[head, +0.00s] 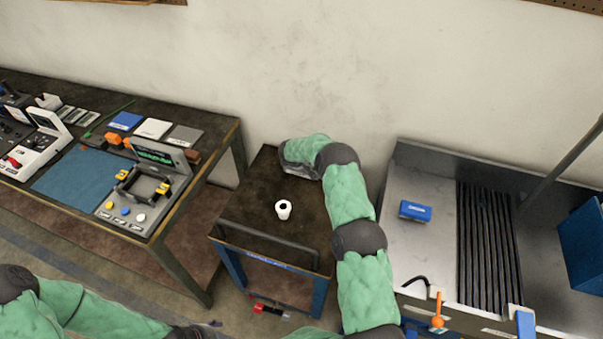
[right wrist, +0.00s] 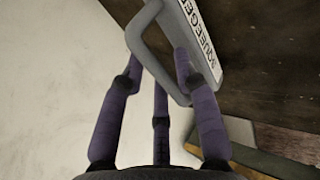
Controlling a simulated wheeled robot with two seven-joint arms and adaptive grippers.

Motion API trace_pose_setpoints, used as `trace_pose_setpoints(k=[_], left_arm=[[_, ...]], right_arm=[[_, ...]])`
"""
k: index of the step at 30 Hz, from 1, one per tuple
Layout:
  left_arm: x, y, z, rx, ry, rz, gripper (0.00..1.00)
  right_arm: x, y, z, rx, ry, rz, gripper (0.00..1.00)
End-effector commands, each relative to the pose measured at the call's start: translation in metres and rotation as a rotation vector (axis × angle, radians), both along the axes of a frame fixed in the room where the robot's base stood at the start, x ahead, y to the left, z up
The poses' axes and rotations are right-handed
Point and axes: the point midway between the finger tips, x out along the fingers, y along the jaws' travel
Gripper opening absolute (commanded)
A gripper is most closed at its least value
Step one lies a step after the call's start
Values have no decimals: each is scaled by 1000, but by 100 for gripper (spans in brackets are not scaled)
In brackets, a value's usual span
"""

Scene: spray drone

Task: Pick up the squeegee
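The squeegee (right wrist: 205,45) shows in the right wrist view as a grey piece with a loop handle and a white label reading "SQUEEGEE". My right gripper (right wrist: 160,62) has its fingers spread on either side of one bar of the loop. The right finger reaches into the loop, and gaps show between the side fingers and that bar. In the head view my right arm reaches over the far end of the small dark table (head: 245,215) and hides most of its gripper and the squeegee. My left gripper (head: 205,331) is at the bottom edge, mostly out of frame.
A white roll or cup (head: 283,211) stands on the small table. A workbench (head: 215,140) with tools and a blue mat is at the left. A metal sink unit (head: 400,240) with a blue box (head: 415,211) is at the right. The wall is close behind.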

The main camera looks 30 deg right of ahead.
Motion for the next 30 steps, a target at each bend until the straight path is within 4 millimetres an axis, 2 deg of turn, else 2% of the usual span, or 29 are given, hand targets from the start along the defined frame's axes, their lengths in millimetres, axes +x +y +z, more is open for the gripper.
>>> trace_pose_setpoints(k=[8, 9, 12, 24, 30], left_arm=[[0, 0, 0, 0, 0, 0, 66], [0, 0, 0, 0, 0, 0, 66], [0, 0, 0, 0, 0, 0, 66], [0, 0, 0, 0, 0, 0, 66], [0, 0, 1, 0, 0, 0, 66]], right_arm=[[1, -1, -2, 0, -2, 0, 31], [1, -1, -2, 0, -2, 0, 29], [1, -1, -2, 0, -2, 0, 0], [2, -1, 0, 0, -2, 0, 0], [2, -1, 10, 1, -4, -1, 0]])
